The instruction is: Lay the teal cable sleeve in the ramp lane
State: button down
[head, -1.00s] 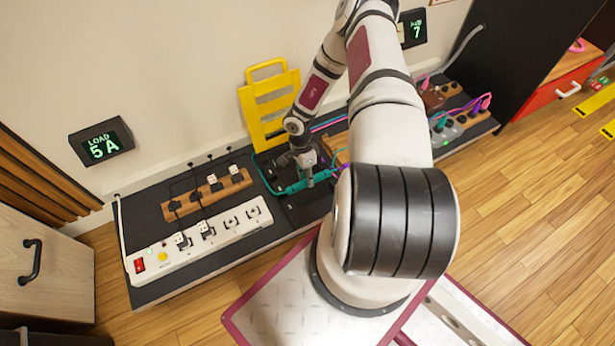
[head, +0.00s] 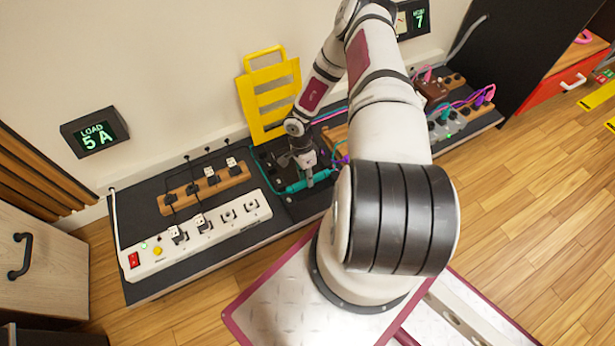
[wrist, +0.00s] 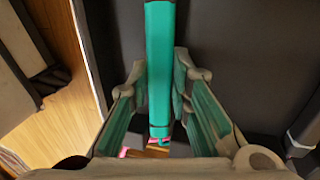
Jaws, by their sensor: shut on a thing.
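The teal cable sleeve (wrist: 160,75) runs lengthwise between the two fingers of my gripper (wrist: 160,95) in the wrist view. In the head view my gripper (head: 308,176) is shut on the teal sleeve (head: 295,187), just above or on the black board left of my forearm. A teal cable runs along the board's back edge beside it. A black ramp piece (head: 300,205) lies just below the sleeve. I cannot tell whether the sleeve touches the ramp lane, as my gripper and arm hide part of it.
A white power strip (head: 195,235) and a wooden socket block (head: 203,188) lie left on the board. A yellow slotted panel (head: 265,95) stands against the wall behind my gripper. Plugs and coloured cables (head: 465,110) lie to the right.

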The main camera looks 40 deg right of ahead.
jog(key=c, duration=1.4)
grip_release()
jog(key=v, duration=1.2)
jog(key=shift+w, duration=0.1)
